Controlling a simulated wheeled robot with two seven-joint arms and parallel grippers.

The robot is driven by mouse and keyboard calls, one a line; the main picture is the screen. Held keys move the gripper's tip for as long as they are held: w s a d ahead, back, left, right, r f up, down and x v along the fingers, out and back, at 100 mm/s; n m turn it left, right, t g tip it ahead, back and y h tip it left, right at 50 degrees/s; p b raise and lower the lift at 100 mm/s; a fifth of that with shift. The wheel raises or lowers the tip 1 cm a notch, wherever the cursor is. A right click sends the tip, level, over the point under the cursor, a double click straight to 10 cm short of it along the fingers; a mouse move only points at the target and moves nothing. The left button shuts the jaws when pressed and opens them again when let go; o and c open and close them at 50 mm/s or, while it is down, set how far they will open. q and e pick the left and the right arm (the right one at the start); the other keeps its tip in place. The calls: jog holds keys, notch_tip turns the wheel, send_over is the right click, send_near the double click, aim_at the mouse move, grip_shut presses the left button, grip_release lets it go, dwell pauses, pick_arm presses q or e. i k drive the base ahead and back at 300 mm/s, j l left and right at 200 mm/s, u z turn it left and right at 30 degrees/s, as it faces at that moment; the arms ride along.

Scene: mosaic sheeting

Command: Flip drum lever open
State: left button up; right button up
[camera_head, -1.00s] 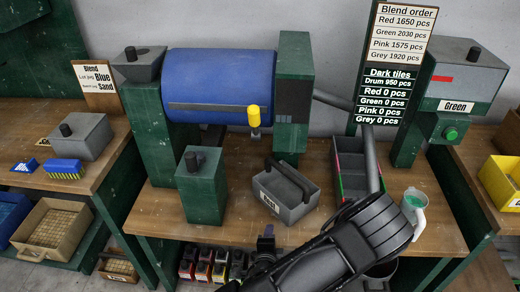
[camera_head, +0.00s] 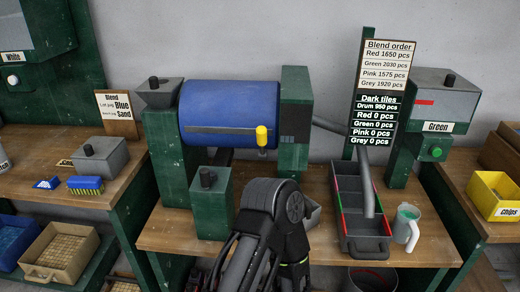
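The blue drum (camera_head: 230,112) lies sideways between green posts on the middle bench. Its lever, with a yellow handle (camera_head: 262,136), hangs upright at the lower right of the drum, beside a strip across the drum's front. One of my arms rises from the bottom centre, in front of the bench, with its dark elbow below the lever. Neither gripper's fingers can be seen. The arm hides most of the grey carry tray (camera_head: 312,213) under the drum.
A long divided bin (camera_head: 370,244) stands right of the arm, under a sloping chute (camera_head: 367,185). A jug (camera_head: 406,224) with green contents stands beside it. A green post with a knob (camera_head: 211,205) stands left of the arm. The order sign (camera_head: 388,50) rises behind.

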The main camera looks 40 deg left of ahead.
aim_at(261, 131)
jog(key=u, duration=1.45)
jog(key=i+l, duration=0.2)
jog(key=i, duration=0.3)
jog(key=u, duration=0.05)
